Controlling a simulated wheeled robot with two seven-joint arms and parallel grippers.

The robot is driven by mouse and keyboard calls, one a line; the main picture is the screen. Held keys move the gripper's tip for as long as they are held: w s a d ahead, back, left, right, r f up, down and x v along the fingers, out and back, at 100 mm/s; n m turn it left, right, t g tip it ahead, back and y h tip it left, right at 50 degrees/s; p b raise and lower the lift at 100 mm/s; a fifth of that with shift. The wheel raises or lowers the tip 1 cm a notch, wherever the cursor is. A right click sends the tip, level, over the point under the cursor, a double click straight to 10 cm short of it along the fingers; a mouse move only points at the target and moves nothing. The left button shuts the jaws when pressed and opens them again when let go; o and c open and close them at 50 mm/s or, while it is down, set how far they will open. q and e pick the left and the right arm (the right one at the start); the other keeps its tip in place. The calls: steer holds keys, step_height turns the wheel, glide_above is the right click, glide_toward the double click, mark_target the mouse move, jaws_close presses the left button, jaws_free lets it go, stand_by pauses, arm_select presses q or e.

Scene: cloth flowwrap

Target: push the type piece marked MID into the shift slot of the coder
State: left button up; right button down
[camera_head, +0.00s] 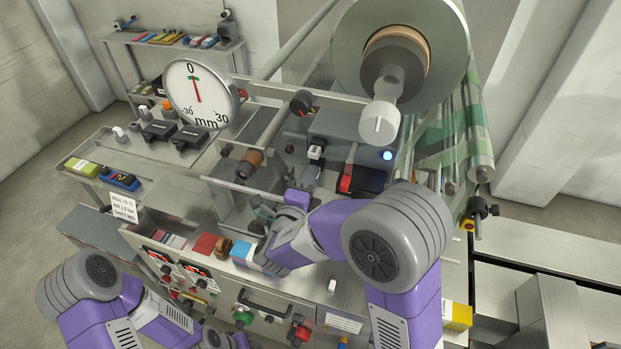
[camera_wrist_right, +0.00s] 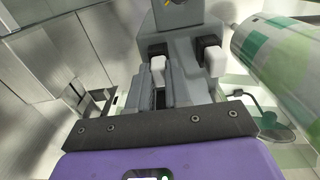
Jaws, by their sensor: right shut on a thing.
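My right gripper (camera_head: 309,178) reaches up to the front of the grey coder (camera_wrist_right: 180,16). In the right wrist view its two grey fingers (camera_wrist_right: 158,88) are shut on a small white type piece (camera_wrist_right: 158,67). The piece is at the left dark slot of the coder; how deep it sits cannot be told. A second white piece (camera_wrist_right: 213,62) stands at the right dark slot (camera_wrist_right: 210,42). No marking on either piece is readable. In the head view a white piece (camera_head: 316,151) shows just above the gripper.
A green-checked film roll (camera_wrist_right: 275,50) hangs close on the right. A red and black part (camera_head: 347,181) and a blue lamp (camera_head: 387,155) are right of the gripper. A small white block (camera_head: 332,286) lies on the cabinet top. A dial (camera_head: 202,94) stands at the back left.

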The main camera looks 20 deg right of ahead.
steer(key=shift+w+d, duration=0.1)
stand_by(0.7)
steer(key=c, duration=1)
jaws_free()
steer(key=shift+w, duration=0.1)
